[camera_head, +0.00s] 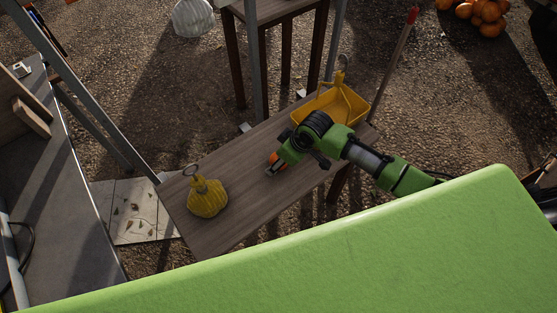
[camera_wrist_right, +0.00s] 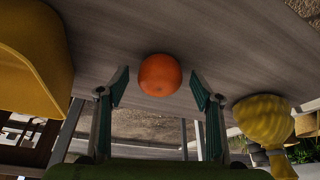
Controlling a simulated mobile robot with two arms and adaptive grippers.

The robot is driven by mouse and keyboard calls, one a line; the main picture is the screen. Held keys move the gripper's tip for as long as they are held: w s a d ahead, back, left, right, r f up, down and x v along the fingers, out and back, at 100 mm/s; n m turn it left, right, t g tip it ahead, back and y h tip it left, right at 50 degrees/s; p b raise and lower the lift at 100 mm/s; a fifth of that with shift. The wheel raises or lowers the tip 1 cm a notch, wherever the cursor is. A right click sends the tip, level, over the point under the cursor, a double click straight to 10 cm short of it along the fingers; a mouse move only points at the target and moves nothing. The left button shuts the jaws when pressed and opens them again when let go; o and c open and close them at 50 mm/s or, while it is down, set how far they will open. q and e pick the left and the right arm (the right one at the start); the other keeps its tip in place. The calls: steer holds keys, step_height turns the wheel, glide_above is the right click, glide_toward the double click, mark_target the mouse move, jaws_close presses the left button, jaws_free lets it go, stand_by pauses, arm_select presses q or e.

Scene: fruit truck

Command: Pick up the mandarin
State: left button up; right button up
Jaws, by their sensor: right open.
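The orange mandarin (camera_wrist_right: 160,75) lies on the wooden bench, between and just beyond my right gripper's spread fingers in the wrist view. In the head view the mandarin (camera_head: 274,157) is partly hidden by my right gripper (camera_head: 275,168), which reaches in from the right over the bench. My right gripper (camera_wrist_right: 160,92) is open and empty, with a gap on each side of the mandarin. My left gripper is not in view.
On the bench (camera_head: 240,200) a yellow ribbed gourd-like object (camera_head: 208,198) stands to the left of the mandarin. A yellow basket (camera_head: 318,110) sits at the right end, behind my arm. Metal posts rise near the bench. The bench between mandarin and gourd is clear.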

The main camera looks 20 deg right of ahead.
steer(key=c, duration=1.3)
